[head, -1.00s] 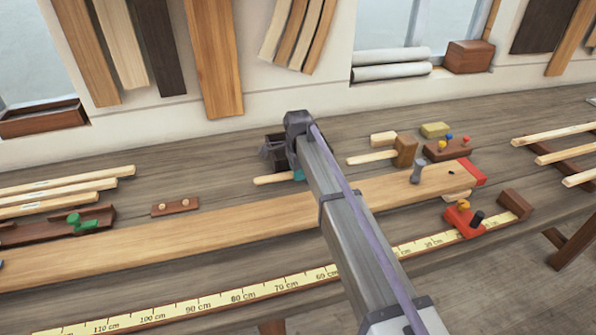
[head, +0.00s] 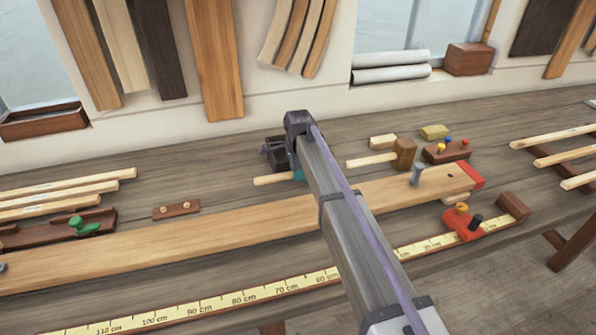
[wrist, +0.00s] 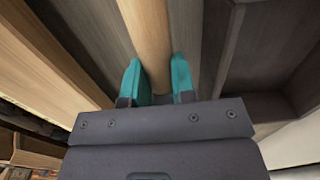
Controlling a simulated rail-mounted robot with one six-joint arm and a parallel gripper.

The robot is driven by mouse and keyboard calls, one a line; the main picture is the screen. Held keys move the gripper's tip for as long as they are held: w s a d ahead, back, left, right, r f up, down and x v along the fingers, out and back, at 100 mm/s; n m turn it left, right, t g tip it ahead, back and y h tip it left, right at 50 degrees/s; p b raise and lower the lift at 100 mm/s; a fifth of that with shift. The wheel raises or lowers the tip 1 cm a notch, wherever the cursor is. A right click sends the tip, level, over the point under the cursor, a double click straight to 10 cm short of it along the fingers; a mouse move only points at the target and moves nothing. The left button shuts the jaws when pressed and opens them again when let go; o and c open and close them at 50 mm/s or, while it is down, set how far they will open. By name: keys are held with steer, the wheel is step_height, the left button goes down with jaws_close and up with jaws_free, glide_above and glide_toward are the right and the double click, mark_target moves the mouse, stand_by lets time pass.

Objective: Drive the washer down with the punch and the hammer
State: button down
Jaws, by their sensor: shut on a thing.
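My gripper (wrist: 154,82) has its teal fingers shut on a round pale wooden handle (wrist: 146,30), which looks like the hammer's. In the head view the handle (head: 272,180) sticks out to the left of my gripper, low over the bench; its head is hidden, probably behind my arm. The grey metal punch (head: 417,173) stands nearly upright on the long plank (head: 400,197), near the plank's right end, well to the right of my gripper. I cannot make out the washer; it may be hidden at the punch's foot.
A wooden mallet (head: 403,153) lies behind the plank, near a peg block (head: 446,151) with coloured knobs. A dark open box (head: 275,152) stands close behind my gripper. A red tool (head: 463,224) and a yellow measuring strip (head: 210,308) lie in front of the plank.

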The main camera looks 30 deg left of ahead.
step_height(320, 180, up, 8)
steer(key=p, duration=0.8)
steer(key=shift+r, duration=0.15)
steer(key=c, duration=1.5)
jaws_free()
steer(key=shift+f, duration=0.2)
jaws_close()
